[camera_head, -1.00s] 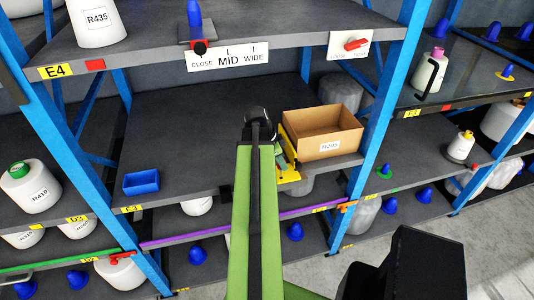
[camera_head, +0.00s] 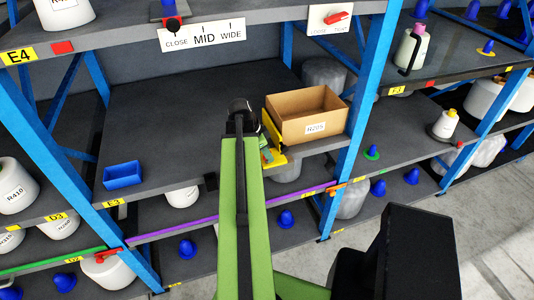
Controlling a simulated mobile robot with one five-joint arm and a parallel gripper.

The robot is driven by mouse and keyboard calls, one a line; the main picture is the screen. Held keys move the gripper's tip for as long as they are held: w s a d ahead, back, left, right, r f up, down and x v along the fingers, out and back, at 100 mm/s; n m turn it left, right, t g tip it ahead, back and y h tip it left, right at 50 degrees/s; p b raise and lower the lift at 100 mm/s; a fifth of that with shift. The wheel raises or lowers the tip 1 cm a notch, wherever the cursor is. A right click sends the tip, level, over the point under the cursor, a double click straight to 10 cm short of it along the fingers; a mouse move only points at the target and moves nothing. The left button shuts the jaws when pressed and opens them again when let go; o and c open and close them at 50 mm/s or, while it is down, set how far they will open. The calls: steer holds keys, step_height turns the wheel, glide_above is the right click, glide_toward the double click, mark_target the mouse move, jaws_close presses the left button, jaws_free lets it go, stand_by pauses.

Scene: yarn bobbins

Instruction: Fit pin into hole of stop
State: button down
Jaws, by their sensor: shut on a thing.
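I cannot make out the pin in this view. A yellow bracket-like part (camera_head: 272,143) sits at the shelf's front edge, against the left side of the cardboard box; it may be the stop, and its hole is too small to see. A small green piece beside it is partly covered by my green arm, and I cannot tell what it belongs to. My arm reaches up from the bottom centre to a black joint. My gripper is hidden behind the arm, so its jaws and anything in them do not show.
The cardboard box (camera_head: 306,114) labelled R205 stands at the shelf's right end, near a blue upright. A small blue tray (camera_head: 123,175) lies at the left. The shelf between them is mostly clear. A CLOSE/MID/WIDE sign (camera_head: 203,36) hangs from the shelf above.

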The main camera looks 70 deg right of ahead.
steer(key=shift+f, duration=0.5)
steer(key=shift+f+b, duration=0.3)
steer(key=shift+b, duration=0.25)
steer(key=c, duration=1.1)
jaws_free()
steer(key=p+v, duration=1.6)
steer(key=v, duration=0.1)
steer(key=shift+w+a+r, duration=0.1)
steer(key=shift+r, duration=0.15)
